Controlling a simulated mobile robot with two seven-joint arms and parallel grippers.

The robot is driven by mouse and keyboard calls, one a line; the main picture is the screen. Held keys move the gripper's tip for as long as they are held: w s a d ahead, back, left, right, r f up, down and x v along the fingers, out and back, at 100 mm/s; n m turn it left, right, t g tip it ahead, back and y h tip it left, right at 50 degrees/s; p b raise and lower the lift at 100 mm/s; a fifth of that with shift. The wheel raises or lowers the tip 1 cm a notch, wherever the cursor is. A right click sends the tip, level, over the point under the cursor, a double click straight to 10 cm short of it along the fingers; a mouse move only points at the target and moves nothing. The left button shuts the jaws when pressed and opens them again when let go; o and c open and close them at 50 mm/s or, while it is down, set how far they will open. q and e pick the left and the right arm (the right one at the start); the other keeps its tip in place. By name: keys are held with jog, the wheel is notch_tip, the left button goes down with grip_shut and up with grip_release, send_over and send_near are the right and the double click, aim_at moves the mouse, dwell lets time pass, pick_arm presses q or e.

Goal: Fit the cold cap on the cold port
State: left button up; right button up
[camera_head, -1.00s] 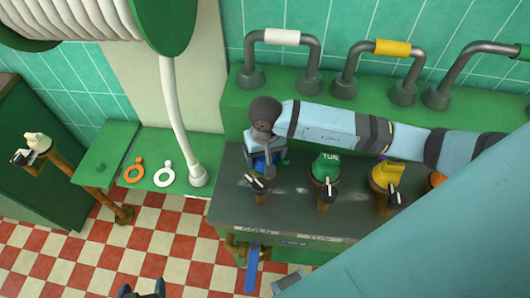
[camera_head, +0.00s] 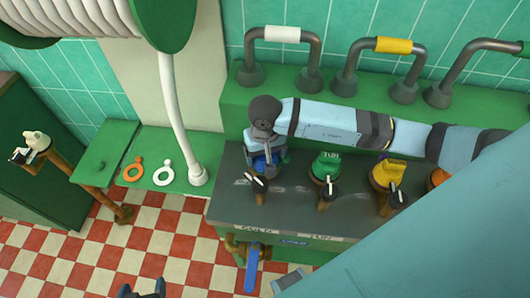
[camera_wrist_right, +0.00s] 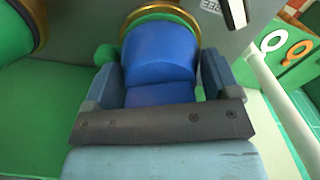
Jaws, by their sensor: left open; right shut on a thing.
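The cold cap (camera_wrist_right: 160,50) is blue and sits between the fingers of my right gripper (camera_wrist_right: 160,80), which is shut on it. A brass ring with a green edge, apparently the cold port (camera_wrist_right: 197,22), shows around the cap's far end; whether the cap is fully seated I cannot tell. In the head view my right gripper (camera_head: 265,163) points down at the left end of the dark counter, largely hiding the cap (camera_head: 262,160). My left gripper (camera_head: 142,292) is open and empty at the bottom edge, over the floor.
A green cap (camera_head: 326,165) and a yellow cap (camera_head: 387,173) stand to the right on the counter (camera_head: 290,212). A blue lever (camera_head: 252,270) hangs below. Orange (camera_head: 133,171) and white (camera_head: 163,173) ring tags lie on the green shelf.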

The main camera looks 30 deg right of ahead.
jog(key=shift+f+b, duration=0.35)
jog(key=shift+b, duration=0.1)
jog(key=o, duration=0.7)
jog(key=shift+o, duration=0.2)
jog(key=shift+r, duration=0.1)
notch_tip(320, 180, up, 14)
jog(key=shift+f+b, duration=0.2)
jog(key=shift+b, duration=0.2)
